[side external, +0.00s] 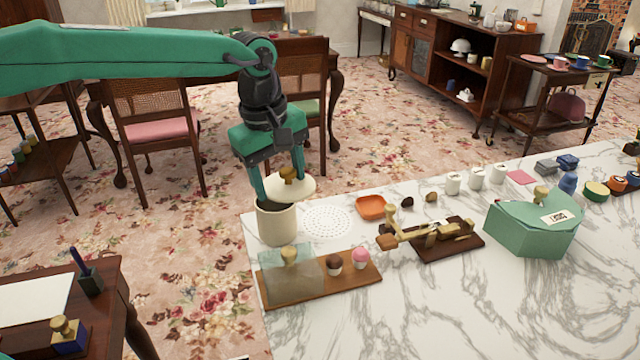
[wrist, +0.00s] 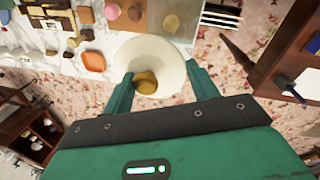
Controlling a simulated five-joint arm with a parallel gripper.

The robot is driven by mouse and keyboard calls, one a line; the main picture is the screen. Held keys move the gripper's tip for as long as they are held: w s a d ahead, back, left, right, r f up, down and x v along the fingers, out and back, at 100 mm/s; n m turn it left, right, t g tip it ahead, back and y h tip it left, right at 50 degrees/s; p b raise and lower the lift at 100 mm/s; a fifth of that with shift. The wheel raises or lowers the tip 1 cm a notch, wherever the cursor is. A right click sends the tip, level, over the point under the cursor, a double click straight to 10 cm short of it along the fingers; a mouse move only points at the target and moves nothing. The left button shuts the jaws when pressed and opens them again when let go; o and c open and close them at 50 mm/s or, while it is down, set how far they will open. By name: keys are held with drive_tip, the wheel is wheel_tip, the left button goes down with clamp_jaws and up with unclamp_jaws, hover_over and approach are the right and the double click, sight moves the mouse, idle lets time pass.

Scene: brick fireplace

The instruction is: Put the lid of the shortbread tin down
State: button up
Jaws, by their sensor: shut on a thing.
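My gripper (side external: 279,180) is shut on the cream round lid (side external: 302,187), which has a brass-coloured knob (side external: 288,173). The fingers are at either side of the knob and lid; their exact contact is hard to see. The lid is slightly tilted, above and a little right of the opening of the cream cylindrical tin (side external: 277,226). The tin stands upright at the marble counter's left edge. In the wrist view the lid (wrist: 165,58) lies between the fingers of my gripper (wrist: 161,84) and hides what is behind it.
A white perforated disc (side external: 327,223) lies right of the tin, with an orange dish (side external: 371,207) beyond. A wooden board (side external: 350,282) with a clear cover and small cakes is in front. A brass-and-wood device (side external: 440,238) and green box (side external: 530,235) stand right. Bare marble (side external: 420,310) is in front.

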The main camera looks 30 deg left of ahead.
drive_tip(key=s+a+f+m, duration=0.1)
drive_tip(key=a+f, duration=0.2)
drive_tip(key=a, duration=1.7)
drive_tip(key=shift+a+f+m+y, duration=0.15)
drive_tip(key=shift+m+y, duration=0.15)
drive_tip(key=w+d+f, duration=0.1)
drive_tip(key=w+d, duration=0.2)
drive_tip(key=d, duration=0.6)
drive_tip(key=w+d+f+n, duration=0.1)
drive_tip(key=w+d, duration=0.2)
drive_tip(key=d, duration=0.6)
drive_tip(key=w+d+f, duration=0.2)
drive_tip(key=w+d, duration=0.1)
drive_tip(key=d, duration=0.7)
drive_tip(key=shift+w+h, duration=0.25)
drive_tip(key=shift+h, duration=0.15)
drive_tip(key=shift+a+f, duration=0.15)
